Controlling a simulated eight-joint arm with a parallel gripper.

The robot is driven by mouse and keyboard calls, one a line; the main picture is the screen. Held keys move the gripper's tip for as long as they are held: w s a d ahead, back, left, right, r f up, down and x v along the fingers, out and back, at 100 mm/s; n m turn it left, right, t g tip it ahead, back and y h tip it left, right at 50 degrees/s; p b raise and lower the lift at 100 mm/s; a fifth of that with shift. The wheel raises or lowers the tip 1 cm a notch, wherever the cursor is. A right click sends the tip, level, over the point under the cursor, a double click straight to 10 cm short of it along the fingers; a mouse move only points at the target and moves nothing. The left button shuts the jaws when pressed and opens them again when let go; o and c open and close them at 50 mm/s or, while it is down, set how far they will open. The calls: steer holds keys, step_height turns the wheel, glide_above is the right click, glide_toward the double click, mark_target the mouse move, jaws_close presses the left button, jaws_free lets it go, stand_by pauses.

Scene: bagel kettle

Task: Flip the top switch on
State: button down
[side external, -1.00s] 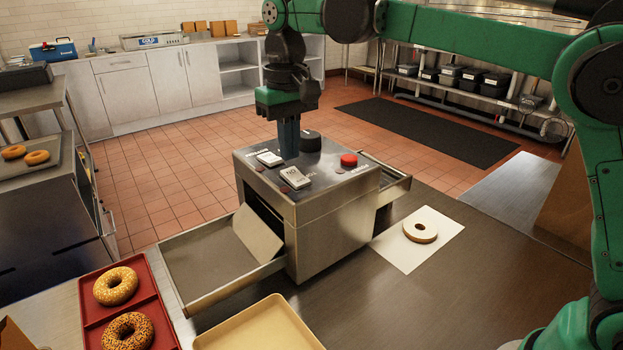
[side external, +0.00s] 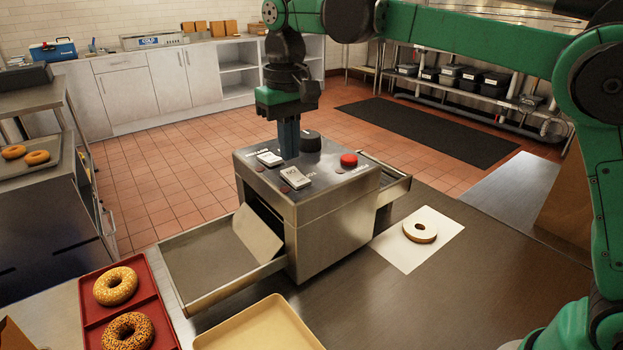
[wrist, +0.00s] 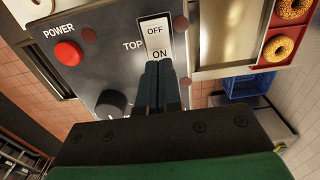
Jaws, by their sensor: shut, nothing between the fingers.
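The top switch is a white rocker marked OFF and ON, labelled TOP, on the toaster's metal top. It shows in the wrist view (wrist: 155,35) and in the side view (side external: 294,177). My gripper (side external: 289,156) is shut and empty, pointing down over the panel behind this switch. In the wrist view its fingertips (wrist: 160,66) are just beside the ON end. Contact cannot be told, and which way the rocker is tilted is unclear. A second white rocker (side external: 270,159) lies left of the fingers in the side view; the fingers hide it in the wrist view.
A red POWER button (side external: 349,160) and a black knob (side external: 310,142) stand on the same panel. A metal tray (side external: 205,300) extends from the toaster's left. A red tray (side external: 92,325) with bagels and a white sheet (side external: 443,236) with a bagel lie nearby.

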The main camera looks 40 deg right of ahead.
mark_target(341, 183)
steer(key=shift+f, duration=1.15)
stand_by(0.7)
steer(key=shift+r, duration=3.5)
steer(key=shift+s+d, duration=0.1)
steer(key=shift+s+d+t, duration=0.2)
steer(key=shift+d+t, duration=0.1)
steer(key=s+d+t, duration=0.1)
steer(key=s+d+f+t, duration=0.1)
steer(key=s, duration=0.1)
steer(key=s+d+f+t, duration=0.1)
steer(key=s+d, duration=0.1)
steer(key=shift+s+f, duration=0.1)
steer(key=shift+f, duration=0.15)
steer(key=s+d+f+t, duration=0.3)
steer(key=s+f, duration=0.4)
steer(key=f, duration=0.2)
steer(key=shift+s+d+t, duration=0.2)
steer(key=shift+s+t, duration=0.1)
